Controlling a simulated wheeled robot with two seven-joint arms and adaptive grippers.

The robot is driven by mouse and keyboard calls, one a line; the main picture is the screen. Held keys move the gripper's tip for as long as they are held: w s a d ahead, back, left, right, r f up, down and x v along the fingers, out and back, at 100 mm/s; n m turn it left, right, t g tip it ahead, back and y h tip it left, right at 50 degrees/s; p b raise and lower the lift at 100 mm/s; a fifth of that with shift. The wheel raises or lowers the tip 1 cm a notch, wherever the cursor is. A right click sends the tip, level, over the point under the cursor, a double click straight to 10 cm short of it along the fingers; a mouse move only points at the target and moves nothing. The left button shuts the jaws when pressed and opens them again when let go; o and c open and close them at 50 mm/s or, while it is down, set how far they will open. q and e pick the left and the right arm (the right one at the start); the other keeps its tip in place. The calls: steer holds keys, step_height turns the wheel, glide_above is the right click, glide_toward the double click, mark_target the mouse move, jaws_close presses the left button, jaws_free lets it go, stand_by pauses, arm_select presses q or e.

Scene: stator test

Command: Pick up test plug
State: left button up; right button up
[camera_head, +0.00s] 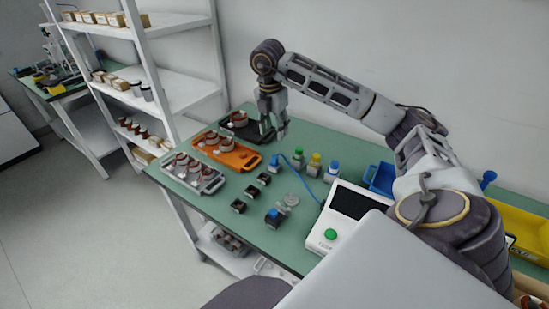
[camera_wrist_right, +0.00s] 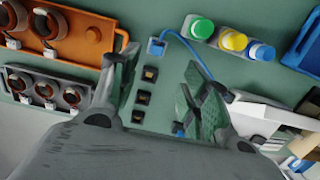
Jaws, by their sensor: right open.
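The test plug appears to be the small blue block (camera_head: 274,165) on the green table, with a thin blue cable running from it toward the white tester. In the right wrist view the blue plug (camera_wrist_right: 157,46) lies just beyond the gap between the fingertips, its cable curving right. My right gripper (camera_head: 274,132) is above the table, near the plug. Its fingers (camera_wrist_right: 161,62) are spread, with nothing between them. My left gripper is not in view.
An orange tray (camera_head: 240,158), a grey tray (camera_head: 207,187) and a black tray hold copper-wound parts at left. Bottles with green (camera_wrist_right: 202,29), yellow and blue caps stand close right of the plug. Small black sockets lie in front. The white tester (camera_head: 325,232) has a green button.

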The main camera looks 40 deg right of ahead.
mark_target(275, 155)
steer(key=shift+s+r, duration=0.1)
steer(key=f, duration=0.5)
steer(key=d+f, duration=0.1)
steer(key=f, duration=0.2)
steer(key=shift+w+f+b, duration=0.2)
steer(key=shift+b, duration=0.1)
steer(key=shift+f, duration=0.1)
steer(key=shift+f, duration=0.15)
steer(key=shift+w+f, duration=0.15)
steer(key=shift+f, duration=1.1)
steer(key=shift+w+f, duration=0.1)
steer(key=shift+f, duration=1.15)
steer(key=c, duration=1)
